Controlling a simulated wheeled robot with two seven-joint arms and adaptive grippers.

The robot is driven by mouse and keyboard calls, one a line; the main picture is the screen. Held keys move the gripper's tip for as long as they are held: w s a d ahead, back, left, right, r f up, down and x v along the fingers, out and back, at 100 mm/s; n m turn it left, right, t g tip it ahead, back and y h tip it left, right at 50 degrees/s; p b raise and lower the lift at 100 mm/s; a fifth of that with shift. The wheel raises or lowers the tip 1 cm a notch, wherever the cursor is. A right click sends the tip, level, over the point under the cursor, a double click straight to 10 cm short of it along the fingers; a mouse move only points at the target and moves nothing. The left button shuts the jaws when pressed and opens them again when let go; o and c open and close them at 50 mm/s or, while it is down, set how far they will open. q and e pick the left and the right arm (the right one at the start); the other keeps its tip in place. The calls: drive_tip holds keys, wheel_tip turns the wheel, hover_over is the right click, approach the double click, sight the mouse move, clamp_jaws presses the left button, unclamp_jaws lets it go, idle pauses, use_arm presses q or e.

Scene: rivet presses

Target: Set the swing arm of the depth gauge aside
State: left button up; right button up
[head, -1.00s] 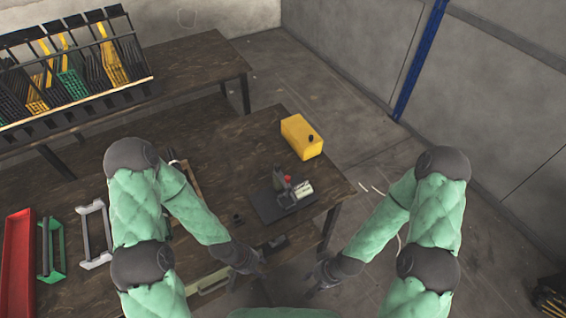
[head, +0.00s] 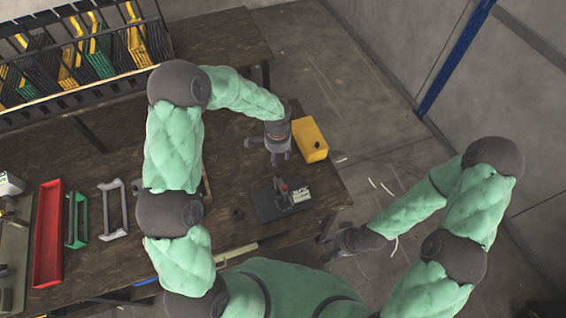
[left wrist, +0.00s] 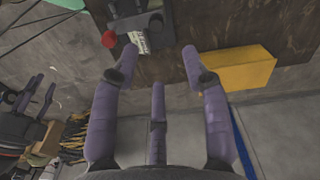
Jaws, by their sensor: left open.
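A small dark press (head: 284,194) with a red knob and a pale labelled block stands on a dark base plate (head: 266,207) near the table's right end. It also shows at the top of the left wrist view (left wrist: 135,22), partly cut off. I cannot make out the depth gauge's swing arm separately. My left gripper (head: 279,160) is open and empty, behind the press in the head view and left of the yellow box. Its spread fingers (left wrist: 160,58) show in the left wrist view. My right gripper (head: 326,248) is open and empty, off the table's front right edge.
A yellow box (head: 309,140) stands behind the press, close to my left gripper. A rack of coloured trays (head: 80,50) is at the back left. A grey frame (head: 113,210), a green frame (head: 76,218) and a red tray (head: 48,235) lie on the left.

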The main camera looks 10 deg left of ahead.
sight(278, 172)
use_arm(q)
drive_tip(key=f, duration=0.9)
drive_tip(key=shift+s, duration=0.35)
drive_tip(key=shift+w+f, duration=0.1)
drive_tip(key=shift+f, duration=0.65)
clamp_jaws()
